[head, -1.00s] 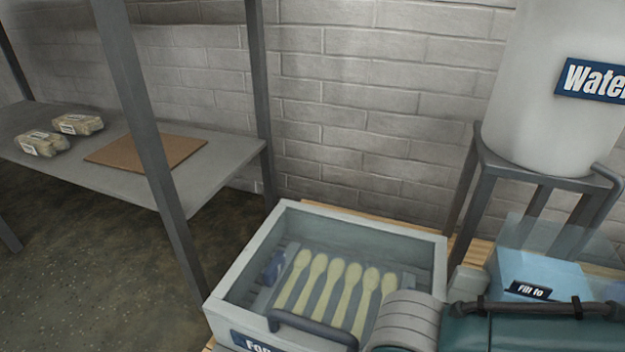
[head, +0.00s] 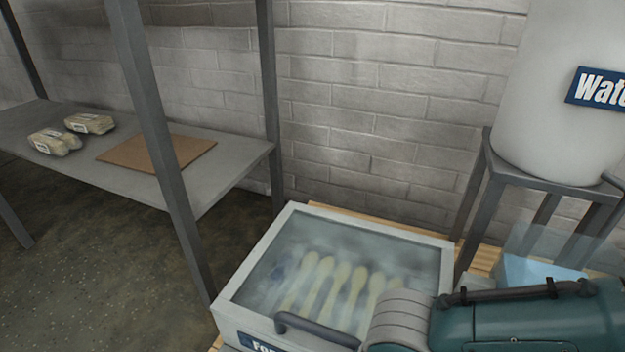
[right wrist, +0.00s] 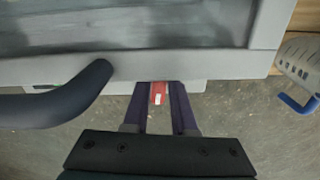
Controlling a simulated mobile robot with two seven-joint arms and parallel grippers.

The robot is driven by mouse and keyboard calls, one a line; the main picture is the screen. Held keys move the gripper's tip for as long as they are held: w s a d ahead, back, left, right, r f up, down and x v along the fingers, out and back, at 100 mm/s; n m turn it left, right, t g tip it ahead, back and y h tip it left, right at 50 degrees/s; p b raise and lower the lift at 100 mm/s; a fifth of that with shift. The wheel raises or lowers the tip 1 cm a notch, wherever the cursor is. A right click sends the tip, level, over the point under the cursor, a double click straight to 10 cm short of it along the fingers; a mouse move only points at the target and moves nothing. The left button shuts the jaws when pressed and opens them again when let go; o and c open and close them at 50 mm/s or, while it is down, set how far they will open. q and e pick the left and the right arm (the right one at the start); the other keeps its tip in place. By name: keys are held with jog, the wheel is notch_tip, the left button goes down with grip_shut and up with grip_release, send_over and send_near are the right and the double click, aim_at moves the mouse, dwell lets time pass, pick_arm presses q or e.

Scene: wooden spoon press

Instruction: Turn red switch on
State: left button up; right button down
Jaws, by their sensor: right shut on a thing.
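The red switch (right wrist: 158,93) sits at the front of the pale box (head: 262,237), just under its front edge in the right wrist view. My right gripper (right wrist: 160,92) has one dark finger on each side of the switch and is shut on it, though gaps beside the red part seem to show. In the head view the box holds several wooden spoons (head: 338,285) in a row, seen blurred through white haze under its clear top. The switch and my right gripper's fingers are hidden in the head view. My left gripper is not in view.
A dark curved handle (right wrist: 70,103) stands out from the box front, left of my right gripper. A water tank (head: 560,110) on a metal stand is at the right. A metal shelf (head: 215,185) with a brown board (head: 157,152) and wrapped packs (head: 55,142) is at the left.

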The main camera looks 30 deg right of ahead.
jog(key=shift+n, duration=0.7)
jog(key=c, duration=0.7)
grip_release()
